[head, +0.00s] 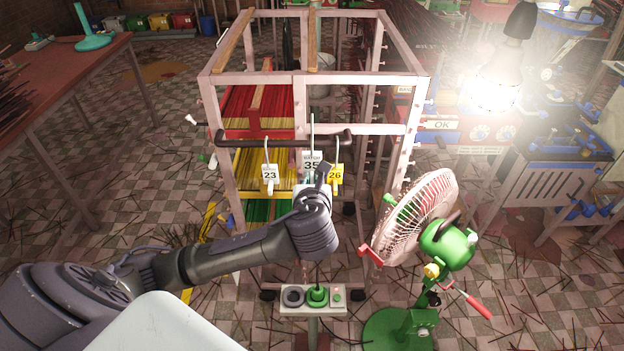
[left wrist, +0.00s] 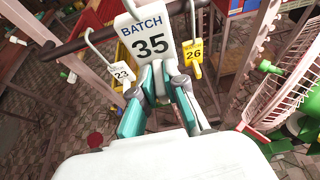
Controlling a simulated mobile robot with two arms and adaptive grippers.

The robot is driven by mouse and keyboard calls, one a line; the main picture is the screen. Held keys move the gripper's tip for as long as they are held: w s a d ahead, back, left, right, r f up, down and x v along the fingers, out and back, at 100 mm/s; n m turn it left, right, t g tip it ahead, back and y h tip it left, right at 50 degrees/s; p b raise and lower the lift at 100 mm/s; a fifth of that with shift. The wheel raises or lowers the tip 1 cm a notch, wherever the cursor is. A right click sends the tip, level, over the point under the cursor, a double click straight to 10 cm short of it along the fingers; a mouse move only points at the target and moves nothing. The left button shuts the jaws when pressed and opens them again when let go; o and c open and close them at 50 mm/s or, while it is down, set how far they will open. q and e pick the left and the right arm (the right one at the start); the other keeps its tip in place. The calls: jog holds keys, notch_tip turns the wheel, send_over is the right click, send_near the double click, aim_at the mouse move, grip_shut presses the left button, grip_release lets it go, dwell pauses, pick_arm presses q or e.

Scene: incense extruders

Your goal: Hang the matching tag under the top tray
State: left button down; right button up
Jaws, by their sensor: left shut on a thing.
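My left gripper (head: 320,180) is shut on the white tag reading "BATCH 35" (left wrist: 152,40); the tag also shows in the head view (head: 311,158). Its wire hook rises above the dark bar at the rack's front; I cannot tell whether it rests on the bar. A white tag 23 (head: 270,174) hangs from the bar to the left, and a yellow tag 26 (head: 336,175) to the right, close to my gripper. The top tray (head: 258,135) is red with red sticks, behind the bar. My right gripper is out of view.
The dark bar (head: 240,142) crosses the pale metal rack (head: 412,110). Yellow (head: 255,193) and green layers lie below the red tray. A fan (head: 420,215) stands close on the right, and a button box (head: 300,297) below my gripper. A table (head: 95,60) is at left.

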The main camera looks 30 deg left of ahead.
pick_arm(q)
jog(key=s+d+p, duration=0.4)
jog(key=s, duration=0.3)
jog(key=shift+s+d+p, duration=0.3)
jog(key=shift+d+p, duration=0.05)
dwell(0.4)
